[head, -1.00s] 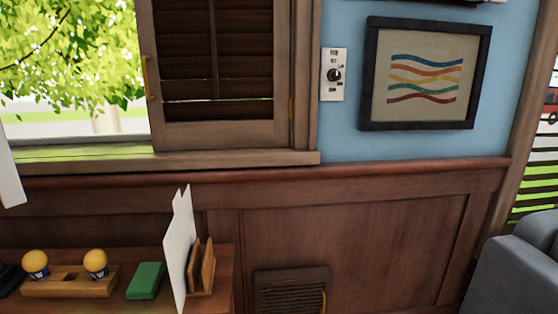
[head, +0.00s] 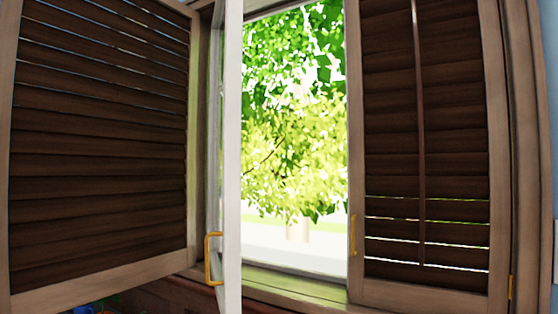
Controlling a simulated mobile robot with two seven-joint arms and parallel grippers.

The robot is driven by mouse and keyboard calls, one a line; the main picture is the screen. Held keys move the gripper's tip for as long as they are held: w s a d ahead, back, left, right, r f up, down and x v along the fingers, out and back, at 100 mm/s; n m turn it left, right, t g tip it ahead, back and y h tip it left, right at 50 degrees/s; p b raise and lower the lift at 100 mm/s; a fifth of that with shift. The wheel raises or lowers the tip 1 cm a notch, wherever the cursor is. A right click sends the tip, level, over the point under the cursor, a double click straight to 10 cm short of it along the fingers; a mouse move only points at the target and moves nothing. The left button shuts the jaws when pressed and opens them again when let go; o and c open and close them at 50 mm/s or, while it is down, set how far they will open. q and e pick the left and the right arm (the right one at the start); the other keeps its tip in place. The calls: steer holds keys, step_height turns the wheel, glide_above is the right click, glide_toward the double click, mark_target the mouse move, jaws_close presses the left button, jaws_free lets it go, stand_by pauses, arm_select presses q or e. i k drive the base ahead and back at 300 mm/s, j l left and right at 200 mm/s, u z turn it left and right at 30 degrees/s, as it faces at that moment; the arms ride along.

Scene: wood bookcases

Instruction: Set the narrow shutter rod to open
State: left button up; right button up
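A narrow vertical rod (head: 419,140) runs down the front of the right shutter (head: 497,150) in the head view. The dark slats behind it look mostly closed, with thin bright gaps between the lower ones. The left shutter (head: 100,272) is swung at an angle on the left side. Its dark slats also look nearly closed, with thin light lines near the top, and no rod shows on its visible face. Neither of my grippers is in view.
A bright window opening (head: 295,130) lies between the shutters, with a tree outside. A white upright edge (head: 233,150) stands in front of it, beside a yellow handle (head: 208,260). Another yellow handle (head: 353,235) is on the right shutter. A wooden sill (head: 290,285) runs below.

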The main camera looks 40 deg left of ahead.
mark_target(413, 9)
steer(key=u, duration=1.55)
steer(key=i+l+z, duration=0.4)
steer(key=l, duration=0.2)
steer(key=i+l+z, duration=0.45)
steer(key=j, duration=0.6)
steer(key=k+j, duration=0.15)
steer(key=j, duration=0.5)
steer(key=u, duration=0.05)
